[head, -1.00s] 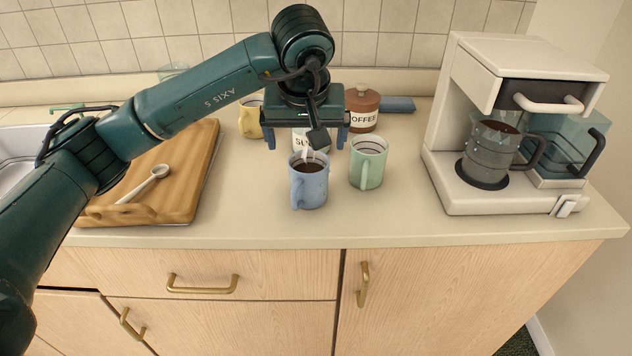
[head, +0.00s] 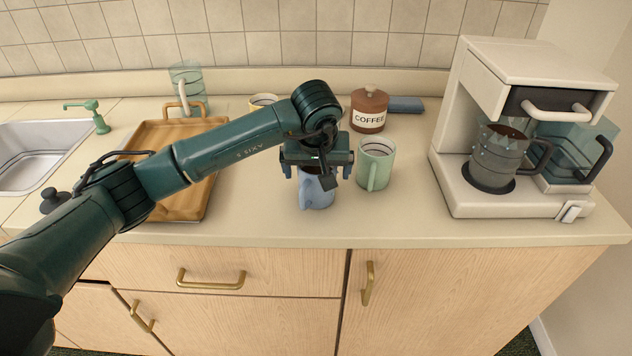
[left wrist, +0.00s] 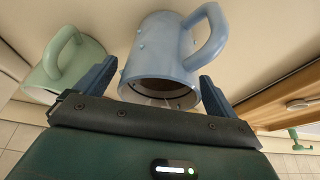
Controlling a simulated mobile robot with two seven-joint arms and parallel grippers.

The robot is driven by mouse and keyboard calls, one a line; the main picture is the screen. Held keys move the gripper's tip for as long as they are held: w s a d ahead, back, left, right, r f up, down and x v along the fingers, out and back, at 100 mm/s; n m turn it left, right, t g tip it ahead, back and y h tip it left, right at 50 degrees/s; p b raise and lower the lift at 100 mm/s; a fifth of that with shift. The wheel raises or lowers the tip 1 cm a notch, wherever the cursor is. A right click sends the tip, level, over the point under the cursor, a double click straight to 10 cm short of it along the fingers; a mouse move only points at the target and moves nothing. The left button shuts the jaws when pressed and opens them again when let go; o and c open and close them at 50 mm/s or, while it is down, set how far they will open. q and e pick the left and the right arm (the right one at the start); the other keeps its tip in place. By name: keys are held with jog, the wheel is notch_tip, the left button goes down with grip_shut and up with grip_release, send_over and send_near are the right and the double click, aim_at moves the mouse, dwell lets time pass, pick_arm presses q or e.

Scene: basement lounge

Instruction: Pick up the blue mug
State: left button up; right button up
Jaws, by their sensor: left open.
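The blue mug (head: 317,194) stands upright on the counter, its upper part hidden by my gripper in the head view. In the left wrist view the blue mug (left wrist: 158,52) shows its rim, a dark drink inside and its handle to the right. My left gripper (head: 318,170) is open, right over the mug. In the left wrist view its two fingers (left wrist: 160,80) are on either side of the mug's rim, with gaps visible. My right gripper is not in view.
A green mug (head: 375,165) stands close on the right. Behind are a yellow mug (head: 262,101) and a coffee canister (head: 369,108). A wooden tray (head: 195,207) lies left, a coffee maker (head: 448,190) stands right. The counter between green mug and coffee maker is clear.

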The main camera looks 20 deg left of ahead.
pick_arm(q)
jog(key=shift+c, duration=0.4)
jog(key=c, duration=1.3)
jog(key=shift+r, duration=0.1)
jog(key=shift+c, duration=0.2)
jog(key=shift+r, duration=0.1)
